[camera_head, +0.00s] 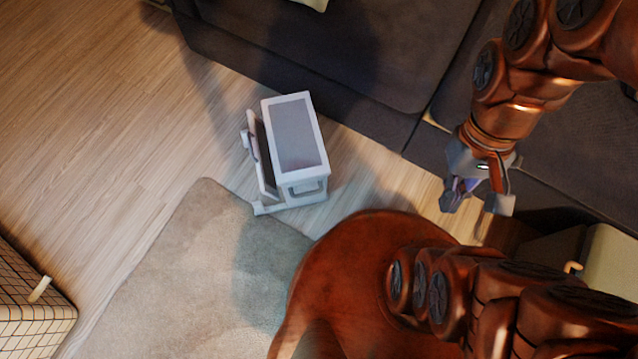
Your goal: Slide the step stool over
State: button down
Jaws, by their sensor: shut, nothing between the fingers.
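The step stool (302,135) is white with a grey top tread and a lower step on its left side. It stands upright on the wood floor, just in front of the dark sofa and by the upper right corner of the rug. My gripper (477,201) is to the right of the stool and well apart from it, in front of the sofa's right part. Its fingers are shut with nothing between them. The stool's far lower side is hidden.
The dark sofa (330,45) runs along the top and right. A grey rug (180,285) lies below the stool. A checked box (35,310) is at the lower left and a pale box (608,262) at the right. The wood floor (90,110) left of the stool is clear.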

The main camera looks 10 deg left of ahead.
aim_at(300, 165)
jog(key=z, duration=0.1)
jog(key=k, duration=0.7)
jog(key=u, duration=1.5)
jog(key=k, duration=0.6)
jog(key=u, duration=0.85)
